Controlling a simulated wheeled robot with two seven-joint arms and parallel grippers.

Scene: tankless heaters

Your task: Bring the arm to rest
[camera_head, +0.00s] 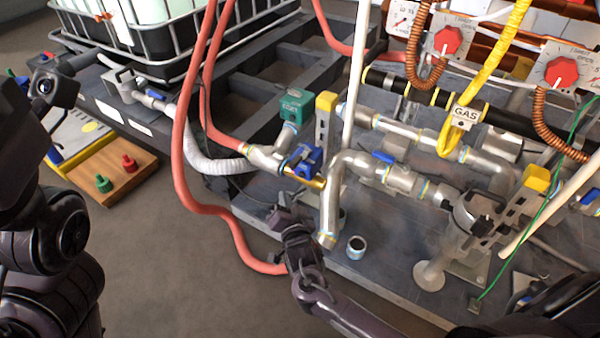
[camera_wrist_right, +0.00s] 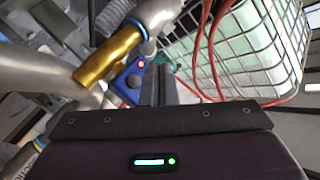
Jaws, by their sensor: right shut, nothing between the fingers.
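My right gripper (camera_head: 283,208) is shut and empty in the head view. It is low in front of the pipework, just left of the lower end of a vertical steel pipe (camera_head: 331,205) and below a blue valve (camera_head: 303,161). In the right wrist view its dark fingers (camera_wrist_right: 158,88) are together, beside a blue part (camera_wrist_right: 128,82) and a brass-coloured pipe (camera_wrist_right: 108,52). I cannot tell whether they touch anything. My left arm is folded at the left edge of the head view; its fingers cannot be made out clearly.
Red hoses (camera_head: 180,150) hang left of my right gripper. A caged tank (camera_head: 180,45) stands at the back left. A wooden board (camera_head: 112,165) with red and green pieces lies at left. The grey platform (camera_head: 375,270) holds dense pipes at right. The floor at lower middle is clear.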

